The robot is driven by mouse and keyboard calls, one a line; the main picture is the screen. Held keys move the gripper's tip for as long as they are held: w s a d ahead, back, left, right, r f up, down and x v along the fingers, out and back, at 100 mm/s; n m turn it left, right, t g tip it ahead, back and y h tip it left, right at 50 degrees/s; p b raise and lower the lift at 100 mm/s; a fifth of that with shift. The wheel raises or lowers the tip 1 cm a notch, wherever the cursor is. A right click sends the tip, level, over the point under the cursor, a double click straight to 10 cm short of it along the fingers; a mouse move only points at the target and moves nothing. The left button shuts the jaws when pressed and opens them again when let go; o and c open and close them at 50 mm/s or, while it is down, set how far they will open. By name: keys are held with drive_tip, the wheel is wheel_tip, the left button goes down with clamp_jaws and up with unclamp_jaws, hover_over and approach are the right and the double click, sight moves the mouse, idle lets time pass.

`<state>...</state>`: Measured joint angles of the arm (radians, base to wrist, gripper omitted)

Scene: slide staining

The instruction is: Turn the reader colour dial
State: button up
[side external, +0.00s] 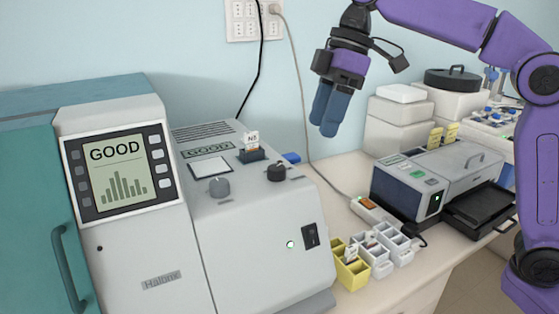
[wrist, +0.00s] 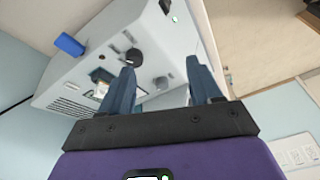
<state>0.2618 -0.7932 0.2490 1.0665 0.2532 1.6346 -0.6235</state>
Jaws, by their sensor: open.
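The pale grey reader (side external: 262,232) stands at centre left, with two knobs on its sloped top. One is a grey dial (side external: 219,187), the other a black dial (side external: 276,172); I cannot tell which sets colour. In the wrist view the black dial (wrist: 133,57) shows near the left fingertip and the grey dial (wrist: 161,83) shows between the fingers. My gripper (side external: 326,118) is open and empty, pointing down. It hangs in the air above and to the right of the reader, apart from both dials.
A slide labelled N5 (side external: 252,139) stands upright in a slot behind the dials. A monitor (side external: 118,172) on the left reads GOOD. Yellow and white slide racks (side external: 352,270) and a dark blue-grey machine (side external: 403,193) stand to the right. Cables hang down the wall.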

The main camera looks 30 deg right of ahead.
drive_tip(key=w+d+r+n, duration=0.1)
drive_tip(key=w+r, duration=0.4)
approach(277, 167)
drive_tip(key=shift+t+y, duration=0.4)
drive_tip(key=x, duration=0.5)
drive_tip(key=s+x, duration=0.1)
drive_tip(key=x, duration=0.2)
drive_tip(key=shift+w+d+f, duration=0.1)
drive_tip(key=shift+d+f, duration=0.05)
drive_tip(key=shift+f, duration=0.25)
drive_tip(key=c, duration=1)
